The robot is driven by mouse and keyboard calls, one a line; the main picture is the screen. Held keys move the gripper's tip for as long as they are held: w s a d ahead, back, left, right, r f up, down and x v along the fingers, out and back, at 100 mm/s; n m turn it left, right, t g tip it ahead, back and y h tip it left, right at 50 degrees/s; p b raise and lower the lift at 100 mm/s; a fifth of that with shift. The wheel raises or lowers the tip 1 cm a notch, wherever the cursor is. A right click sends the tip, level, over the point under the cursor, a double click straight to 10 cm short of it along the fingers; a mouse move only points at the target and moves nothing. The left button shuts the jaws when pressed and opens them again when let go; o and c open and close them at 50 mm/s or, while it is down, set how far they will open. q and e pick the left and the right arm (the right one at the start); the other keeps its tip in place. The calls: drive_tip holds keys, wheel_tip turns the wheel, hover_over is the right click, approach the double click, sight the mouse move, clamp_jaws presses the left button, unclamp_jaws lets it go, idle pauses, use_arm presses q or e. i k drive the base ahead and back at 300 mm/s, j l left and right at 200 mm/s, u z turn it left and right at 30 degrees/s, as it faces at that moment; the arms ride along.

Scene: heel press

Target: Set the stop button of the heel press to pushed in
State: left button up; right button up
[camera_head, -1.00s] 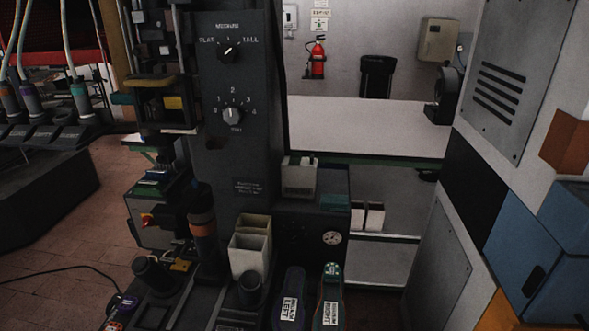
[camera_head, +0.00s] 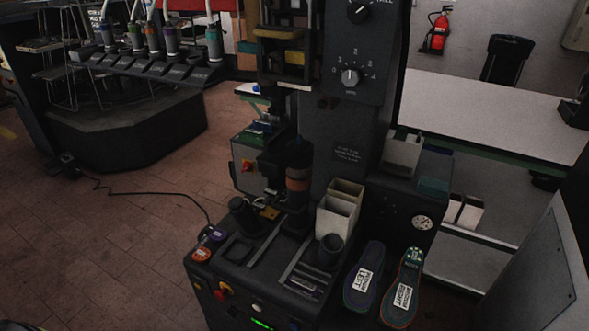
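The heel press (camera_head: 340,120) is a dark machine with a tall column and a low front body. A small red button with yellow beside it (camera_head: 224,291) sits on the low front panel, and it looks like the stop button. It is too small to tell whether it is pushed in. A red knob on a yellow plate (camera_head: 248,165) shows on the grey box at the press's left side; it looks like a rotary switch. Neither of my grippers is in view.
Two insoles (camera_head: 362,278) with white labels lie on the right of the press top. Light-coloured bins (camera_head: 338,212) and black cups stand on it. A green-lit display (camera_head: 262,324) is near the bottom edge. The tiled floor (camera_head: 110,230) left of the press is free except for a cable.

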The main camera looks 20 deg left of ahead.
sight(220, 296)
drive_tip(key=u, duration=1.05)
drive_tip(key=k+z, duration=0.4)
drive_tip(key=i+l, duration=0.05)
